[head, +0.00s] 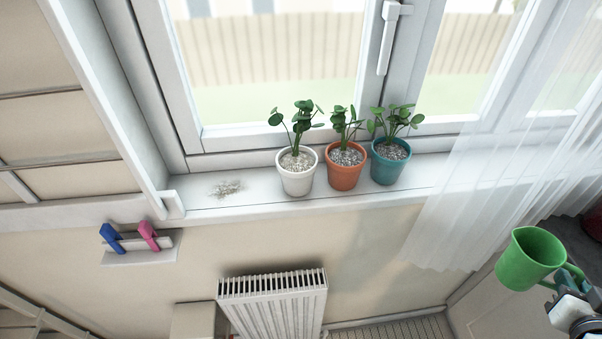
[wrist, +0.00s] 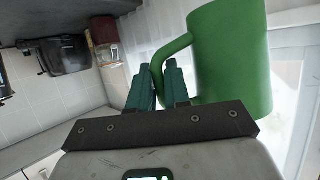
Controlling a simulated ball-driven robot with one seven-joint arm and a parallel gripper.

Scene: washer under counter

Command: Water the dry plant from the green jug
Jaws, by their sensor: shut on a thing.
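The green jug (head: 530,259) is at the lower right in the head view, held in the air, roughly upright with a slight tilt. My gripper (wrist: 158,85) is shut on the jug's handle; the jug's body (wrist: 232,55) fills the right of the wrist view. The inside of the jug looks green, and I cannot tell whether it holds water. Three potted plants stand on the windowsill: one in a white pot (head: 297,175), one in an orange pot (head: 345,172), one in a teal pot (head: 390,164). All have green leaves; I cannot tell which is dry.
The windowsill (head: 240,203) has a patch of spilled grit (head: 226,189) left of the pots. A sheer curtain (head: 470,195) hangs between the jug and the pots. A radiator (head: 275,300) and a small shelf with blue and pink clips (head: 138,247) are below the sill.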

